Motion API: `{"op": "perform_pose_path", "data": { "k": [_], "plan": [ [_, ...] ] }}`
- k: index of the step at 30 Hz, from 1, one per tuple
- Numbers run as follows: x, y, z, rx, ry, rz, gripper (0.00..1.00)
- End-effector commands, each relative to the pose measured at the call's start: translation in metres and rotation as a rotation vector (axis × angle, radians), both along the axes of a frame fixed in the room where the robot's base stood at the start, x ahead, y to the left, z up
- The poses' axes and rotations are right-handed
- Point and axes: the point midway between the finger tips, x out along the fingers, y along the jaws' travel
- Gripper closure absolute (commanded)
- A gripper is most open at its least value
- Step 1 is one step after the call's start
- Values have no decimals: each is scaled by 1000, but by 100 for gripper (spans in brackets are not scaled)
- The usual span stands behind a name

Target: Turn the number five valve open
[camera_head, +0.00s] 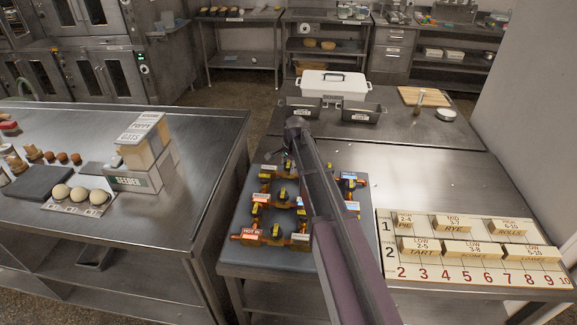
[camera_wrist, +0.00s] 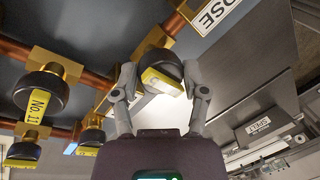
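The valve board (camera_head: 240,253) lies on the steel table, with copper-orange pipes and several black-and-yellow valve knobs. In the wrist view, a black knob with a yellow tag (camera_wrist: 158,80) sits between the fingers of my gripper (camera_wrist: 160,78). The fingers are spread, one on each side of the knob; whether they touch it is unclear. The number on this tag is not readable. Another knob (camera_wrist: 40,98) at the left has a tag that seems to read No. 11. In the head view my arm covers part of the board and hides the fingertips.
A number board with wooden blocks (camera_head: 470,250) lies right of the valves. Dark tins (camera_head: 360,112) and a white lidded dish (camera_head: 334,84) stand behind. A label ending in "OSE" (camera_wrist: 215,14) is near the knob. A separate steel table (camera_head: 200,150) stands at left.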

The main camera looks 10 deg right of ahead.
Motion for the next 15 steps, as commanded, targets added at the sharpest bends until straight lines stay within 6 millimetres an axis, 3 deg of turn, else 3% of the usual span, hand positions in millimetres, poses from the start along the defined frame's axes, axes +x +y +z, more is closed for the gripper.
{"op": "perform_pose_path", "data": {
  "k": [15],
  "plan": [
    [0,0,0,1,2,65,90]
  ]
}}
